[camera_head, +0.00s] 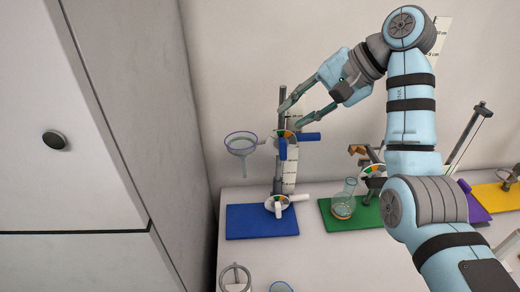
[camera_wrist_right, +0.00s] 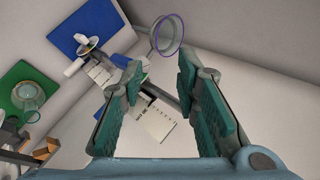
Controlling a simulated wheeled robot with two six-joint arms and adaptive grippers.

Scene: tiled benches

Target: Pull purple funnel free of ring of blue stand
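The purple funnel (camera_head: 241,143) is clear with a purple rim. It sits upright at the ring on the left side of the blue stand, its stem hanging below. The blue stand has a blue base (camera_head: 262,221), a grey upright pole (camera_head: 279,160) and a clamp with a blue handle (camera_head: 309,137). My right gripper (camera_head: 289,110) is open and empty by the upper pole, above and right of the funnel. In the right wrist view the funnel (camera_wrist_right: 168,35) lies beyond the open fingers (camera_wrist_right: 158,68), apart from them. The ring itself is hard to make out under the rim. My left gripper is not in view.
A green stand base (camera_head: 322,216) with a flask (camera_head: 343,203) is to the right, with purple (camera_head: 477,203) and yellow (camera_head: 497,197) bases farther on. A white cabinet (camera_head: 90,120) rises at the left. Glassware (camera_head: 235,277) stands at the front edge.

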